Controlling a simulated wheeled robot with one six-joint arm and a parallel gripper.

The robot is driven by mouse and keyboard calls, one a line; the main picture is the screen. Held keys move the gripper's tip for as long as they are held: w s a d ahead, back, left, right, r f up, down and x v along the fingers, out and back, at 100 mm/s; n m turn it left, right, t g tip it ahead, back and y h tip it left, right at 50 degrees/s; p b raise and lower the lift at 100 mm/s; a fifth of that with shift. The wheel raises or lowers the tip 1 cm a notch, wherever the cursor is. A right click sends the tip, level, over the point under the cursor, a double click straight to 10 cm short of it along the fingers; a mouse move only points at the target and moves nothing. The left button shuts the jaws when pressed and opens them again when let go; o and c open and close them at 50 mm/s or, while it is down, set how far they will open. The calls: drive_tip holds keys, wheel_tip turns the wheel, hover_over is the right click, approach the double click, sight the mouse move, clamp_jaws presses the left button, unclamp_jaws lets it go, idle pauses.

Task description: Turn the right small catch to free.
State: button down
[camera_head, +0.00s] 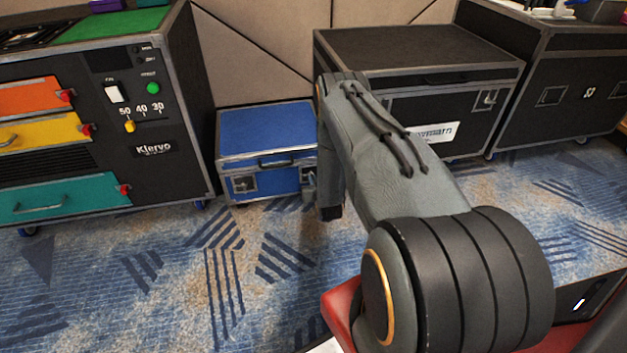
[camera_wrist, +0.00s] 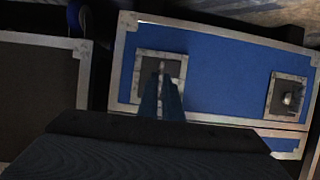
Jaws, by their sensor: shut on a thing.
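The blue case (camera_head: 263,135) stands on the carpet with its lid down. Its front also shows in the wrist view (camera_wrist: 225,65), turned upside down, with two small catches on square metal plates. The right catch (camera_wrist: 178,62) is at the left there, partly hidden by my fingers. My gripper (camera_wrist: 161,72) is shut on this catch, fingertips at the middle of its plate. In the head view my gripper (camera_head: 309,188) is at the case's right front, partly behind my arm. The left catch (camera_wrist: 288,98) is untouched; it also shows in the head view (camera_head: 244,184). The held catch's exact angle is hidden.
A black case (camera_head: 410,50) stands close at the right of the blue case, and another (camera_head: 580,75) beyond it. A black cabinet with coloured drawers (camera_head: 75,195) stands at the left. The carpet (camera_head: 200,265) in front is clear.

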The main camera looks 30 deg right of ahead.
idle(0.4)
drive_tip(key=c, duration=1.9)
unclamp_jaws()
drive_tip(key=shift+c, duration=0.2)
drive_tip(key=shift+s, duration=0.1)
drive_tip(key=p+v, duration=0.2)
drive_tip(key=v, duration=0.5)
drive_tip(key=shift+s+p, duration=0.3)
drive_tip(key=shift+p, duration=0.05)
drive_tip(key=shift+w+a+r, duration=0.1)
drive_tip(key=shift+a+r, duration=0.05)
